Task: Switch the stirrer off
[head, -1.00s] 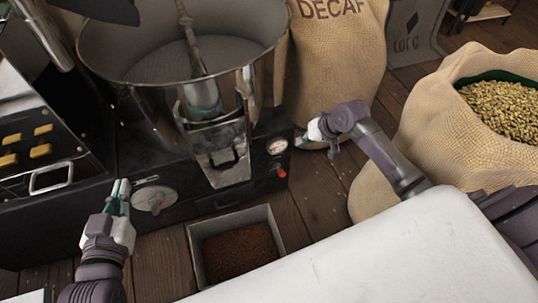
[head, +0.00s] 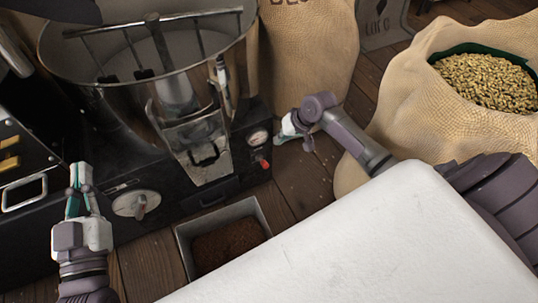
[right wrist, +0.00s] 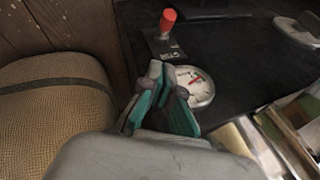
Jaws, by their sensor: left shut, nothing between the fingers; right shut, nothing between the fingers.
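The stirrer (head: 150,45) is a set of metal arms in the round steel cooling bin (head: 75,70) of the black machine. On the machine's front, a small red-tipped lever (head: 263,163) sits below a round gauge (head: 257,137). The right wrist view shows the red lever (right wrist: 167,20) standing up from a labelled plate, beyond the gauge (right wrist: 200,88). My right gripper (head: 287,130) is shut and empty, close to the gauge and apart from the lever. My left gripper (head: 80,172) is shut and empty, left of a round dial with a knob (head: 136,204).
A metal box of brown grounds (head: 183,235) stands on the floor before the machine. A chute (head: 195,145) juts from the bin's front. A burlap sack (head: 310,50) stands behind my right gripper; an open sack of beans (head: 430,130) is at right.

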